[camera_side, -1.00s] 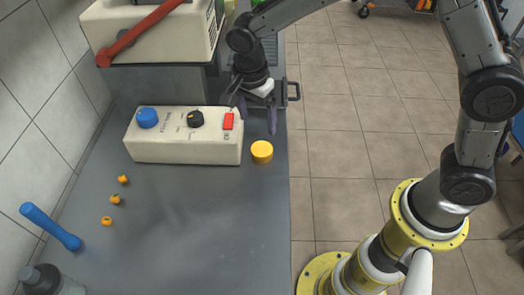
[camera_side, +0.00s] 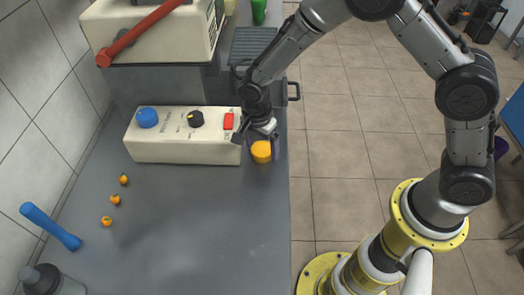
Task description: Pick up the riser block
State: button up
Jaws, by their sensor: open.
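A short round yellow-orange block (camera_side: 261,153), which I take to be the riser block, stands on the grey counter (camera_side: 200,215) near its right edge. It is just right of the cream control box (camera_side: 185,150). My gripper (camera_side: 260,143) is open and pointing down over it. One finger shows on the right side of the block; the other is on its left, close to the control box's right end. The top of the block is partly hidden by the gripper. I cannot tell whether the fingers touch it.
The control box has a blue knob (camera_side: 147,117), a black knob (camera_side: 196,118) and a red switch (camera_side: 228,121). Small orange pieces (camera_side: 115,199), a blue-handled lever (camera_side: 50,226) and a dark-capped bottle (camera_side: 48,281) are at left. The front counter is clear.

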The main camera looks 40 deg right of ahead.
jog(key=c, duration=1.1)
jog(key=shift+c, duration=0.2)
